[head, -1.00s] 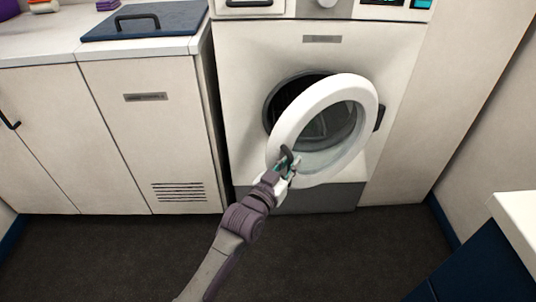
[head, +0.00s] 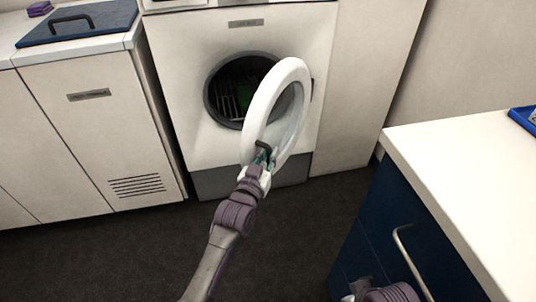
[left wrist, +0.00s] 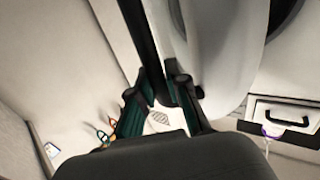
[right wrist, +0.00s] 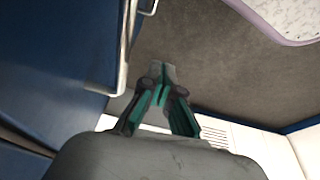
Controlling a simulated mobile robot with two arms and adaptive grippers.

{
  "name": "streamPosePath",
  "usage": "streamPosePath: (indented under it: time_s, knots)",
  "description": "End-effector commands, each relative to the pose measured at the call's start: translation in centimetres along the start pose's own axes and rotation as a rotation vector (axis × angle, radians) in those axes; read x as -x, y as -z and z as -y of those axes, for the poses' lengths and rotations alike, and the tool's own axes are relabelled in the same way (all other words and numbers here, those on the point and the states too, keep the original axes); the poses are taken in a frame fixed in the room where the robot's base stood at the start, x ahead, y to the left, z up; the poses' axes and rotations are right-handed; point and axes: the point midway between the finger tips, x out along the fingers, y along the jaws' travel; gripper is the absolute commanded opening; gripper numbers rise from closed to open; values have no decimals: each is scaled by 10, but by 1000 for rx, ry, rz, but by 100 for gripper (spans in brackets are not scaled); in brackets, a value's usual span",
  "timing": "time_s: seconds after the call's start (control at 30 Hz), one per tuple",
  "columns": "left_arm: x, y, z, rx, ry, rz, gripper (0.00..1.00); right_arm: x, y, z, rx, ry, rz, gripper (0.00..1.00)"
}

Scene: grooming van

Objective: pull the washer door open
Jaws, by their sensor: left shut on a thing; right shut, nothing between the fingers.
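The washer (head: 200,90) is a white front-loader in the head view. Its round white door (head: 262,103) stands swung well out from the dark drum opening (head: 232,88), hinged on the right. My left gripper (head: 262,158) is shut on the dark door handle (head: 264,147) at the door's lower left rim. In the left wrist view the fingers (left wrist: 165,92) close on the dark handle bar (left wrist: 145,45) beside the white door rim (left wrist: 200,55). My right gripper (right wrist: 158,80) is shut and empty, seen in the right wrist view over the floor.
A white-topped counter with blue fronts (head: 450,170) and a metal handle (head: 410,262) stands at right, close to my right arm. A white cabinet (head: 95,130) with a blue lid (head: 80,22) stands left of the washer. Dark floor (head: 150,255) in front is clear.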

Motion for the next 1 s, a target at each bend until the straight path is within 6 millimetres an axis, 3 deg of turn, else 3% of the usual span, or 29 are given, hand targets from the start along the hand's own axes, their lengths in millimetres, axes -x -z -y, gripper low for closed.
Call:
streamPosePath:
  time_s: [0.17,0.2,0.23,0.63,0.77,1.0]
  knots:
    - [0,1,0,0,0,-3,0,0,0,0,0,0,0,0]
    - [0,1,0,0,0,-3,22,0,0,0,0,0,0,0]
    - [0,1,0,0,0,-3,27,0,0,0,0,0,0,0]
    - [6,0,0,1,0,0,27,0,0,0,0,1,1,0]
    - [26,-1,0,1,0,1,27,0,0,0,0,1,1,0]
    - [78,-1,0,1,0,1,27,0,0,0,0,1,0,0]
